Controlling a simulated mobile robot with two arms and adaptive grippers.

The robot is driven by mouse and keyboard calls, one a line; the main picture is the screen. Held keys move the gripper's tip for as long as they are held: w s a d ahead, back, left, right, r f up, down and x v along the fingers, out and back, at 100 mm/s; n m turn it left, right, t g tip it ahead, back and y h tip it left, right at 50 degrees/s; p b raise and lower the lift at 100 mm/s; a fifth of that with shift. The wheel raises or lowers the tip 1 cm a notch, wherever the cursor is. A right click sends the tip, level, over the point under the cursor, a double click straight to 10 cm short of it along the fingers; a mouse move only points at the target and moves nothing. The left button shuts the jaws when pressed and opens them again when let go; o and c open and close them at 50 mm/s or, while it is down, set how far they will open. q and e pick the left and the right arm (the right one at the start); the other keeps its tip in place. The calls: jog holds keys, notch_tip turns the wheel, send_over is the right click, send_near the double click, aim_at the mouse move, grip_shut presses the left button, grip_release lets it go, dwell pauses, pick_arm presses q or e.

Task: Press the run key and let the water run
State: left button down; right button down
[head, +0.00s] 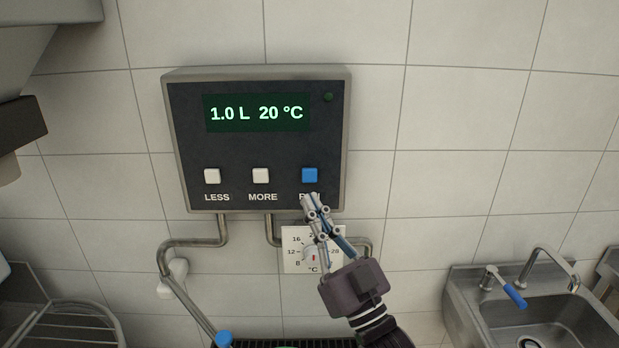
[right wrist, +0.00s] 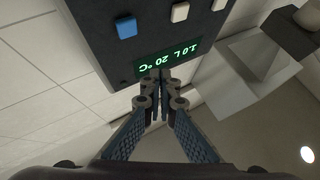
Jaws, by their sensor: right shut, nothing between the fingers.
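The water control panel (head: 255,150) is a dark box with a grey frame on the tiled wall. Its green display (head: 257,113) reads 1.0 L 20 °C. The blue run key (head: 309,175) sits at the lower right, beside two white keys; its RUN label is partly hidden by my gripper. My right gripper (head: 309,203) is shut and empty, its fingertips just below the blue key in the head view. In the right wrist view the fingertips (right wrist: 158,84) overlap the panel's edge near the display, and the blue key (right wrist: 126,27) shows to the left. I cannot tell whether anything touches.
A temperature dial (head: 296,257) is on the wall below the panel, partly behind my right gripper. Metal pipes (head: 200,243) run below the panel. A steel sink (head: 530,310) with a blue-handled tap stands at the lower right. A small dark indicator (head: 328,97) is at the panel's upper right.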

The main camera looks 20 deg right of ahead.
jog(key=b, duration=0.1)
send_near(306, 170)
jog(key=shift+s+a+r+x, duration=0.1)
jog(key=shift+a+x, duration=0.05)
jog(key=shift+x, duration=0.75)
jog(key=shift+s+a+r+x, duration=0.1)
jog(key=shift+s+a+x, duration=0.05)
jog(key=shift+x, duration=0.75)
jog(key=shift+s+a+r+x, duration=0.1)
jog(key=shift+a+x, duration=0.05)
jog(key=shift+x, duration=0.75)
jog(key=shift+w, duration=0.15)
jog(key=shift+w+d, duration=0.1)
jog(key=shift+w, duration=0.15)
jog(key=shift+w+d, duration=0.15)
jog(key=shift+w, duration=0.3)
jog(key=shift+s, duration=0.1)
jog(key=shift+s+a, duration=0.3)
jog(key=shift+s, duration=0.45)
